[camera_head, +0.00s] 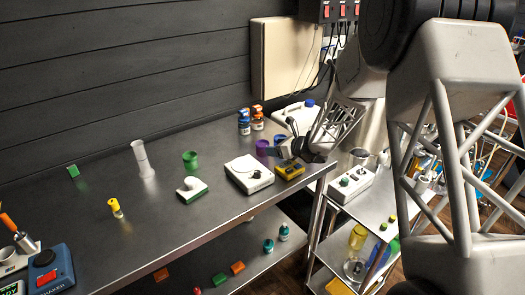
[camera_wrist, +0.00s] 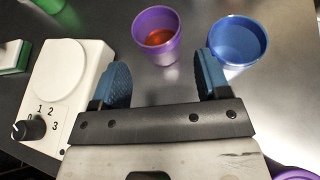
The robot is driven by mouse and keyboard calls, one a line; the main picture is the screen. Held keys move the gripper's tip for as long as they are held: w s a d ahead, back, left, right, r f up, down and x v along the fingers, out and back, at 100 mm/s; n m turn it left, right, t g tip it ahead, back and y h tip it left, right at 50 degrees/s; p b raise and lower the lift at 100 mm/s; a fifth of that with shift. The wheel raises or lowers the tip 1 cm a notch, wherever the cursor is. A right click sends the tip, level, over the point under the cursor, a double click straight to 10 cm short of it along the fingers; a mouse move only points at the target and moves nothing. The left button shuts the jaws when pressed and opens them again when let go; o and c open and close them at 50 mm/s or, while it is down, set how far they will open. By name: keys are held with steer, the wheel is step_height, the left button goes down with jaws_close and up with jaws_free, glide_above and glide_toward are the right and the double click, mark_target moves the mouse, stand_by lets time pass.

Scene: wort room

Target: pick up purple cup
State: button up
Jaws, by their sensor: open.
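The purple cup (camera_wrist: 157,38) stands upright in the wrist view, with orange-red contents or bottom showing inside. In the head view the purple cup (camera_head: 262,147) is near the back right of the steel table. My gripper (camera_wrist: 159,75) is open and empty, its two blue fingertips apart. The cup lies just beyond the fingertips, roughly in line with the gap between them, not held. In the head view my gripper (camera_head: 278,150) is beside the cup and partly covers the things behind it.
A blue cup (camera_wrist: 238,42) stands close right of the purple cup, beyond the right finger. A white stirrer-like device (camera_wrist: 70,92) with a numbered knob is at the left. Another purple object (camera_wrist: 296,174) shows at the lower right. A yellow meter (camera_head: 289,170) lies near the table's edge.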

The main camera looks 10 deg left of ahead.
mark_target(262, 145)
steer(key=shift+x, duration=1.25)
steer(key=shift+a, duration=0.15)
steer(key=shift+x, duration=2.5)
steer(key=shift+c, duration=0.5)
steer(key=c, duration=0.6)
steer(key=shift+r, duration=0.4)
steer(key=shift+r, duration=4.55)
steer(key=shift+r, duration=0.1)
